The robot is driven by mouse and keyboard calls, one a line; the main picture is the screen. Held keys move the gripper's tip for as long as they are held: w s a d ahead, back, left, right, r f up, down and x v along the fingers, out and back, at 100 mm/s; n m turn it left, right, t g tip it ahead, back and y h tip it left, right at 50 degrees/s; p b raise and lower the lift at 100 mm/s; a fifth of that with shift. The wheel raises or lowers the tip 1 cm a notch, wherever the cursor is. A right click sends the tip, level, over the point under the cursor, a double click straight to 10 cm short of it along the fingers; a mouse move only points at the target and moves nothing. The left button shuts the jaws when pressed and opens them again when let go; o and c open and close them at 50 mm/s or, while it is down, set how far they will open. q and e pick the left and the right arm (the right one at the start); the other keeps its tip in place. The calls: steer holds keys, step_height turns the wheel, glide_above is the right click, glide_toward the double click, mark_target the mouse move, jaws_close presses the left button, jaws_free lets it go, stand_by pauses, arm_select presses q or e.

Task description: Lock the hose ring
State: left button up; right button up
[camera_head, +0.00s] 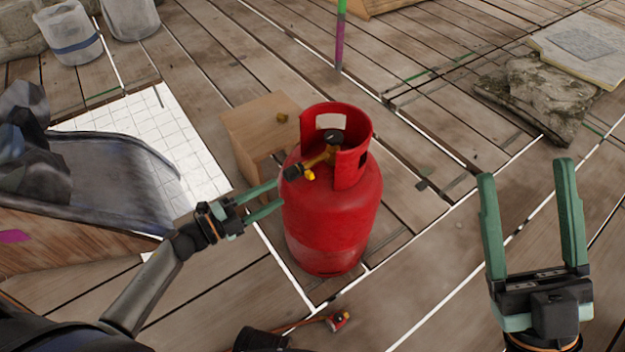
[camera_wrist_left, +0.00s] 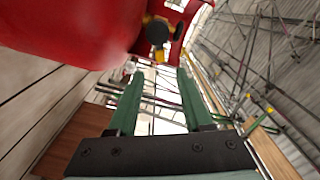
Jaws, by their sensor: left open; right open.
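A red gas cylinder (camera_head: 333,222) stands upright on the plank floor, with a red collar around its valve (camera_head: 333,137). A yellow fitting with a black end (camera_head: 295,172) sticks out of the collar's opening towards the left; I cannot tell which part is the hose ring. My left gripper (camera_head: 278,196) is open at the cylinder's left shoulder, below the fitting, with nothing between its fingers. In the left wrist view, the cylinder (camera_wrist_left: 75,30) and the black-ended fitting (camera_wrist_left: 158,32) lie above the open fingers (camera_wrist_left: 160,72). My right gripper (camera_head: 525,168) is open and empty at the right, away from the cylinder.
A wooden box (camera_head: 262,122) stands just behind the cylinder to the left. A thin orange hose with a red-and-brass end (camera_head: 337,321) lies on the floor in front. A stone slab (camera_head: 535,95) lies at the back right. The floor between cylinder and right gripper is clear.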

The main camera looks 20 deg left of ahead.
mark_target(307, 176)
arm_select(q)
steer(key=b+x, duration=0.2)
steer(key=x, duration=0.9)
steer(key=shift+b, duration=0.4)
steer(key=shift+c, duration=0.2)
jaws_close()
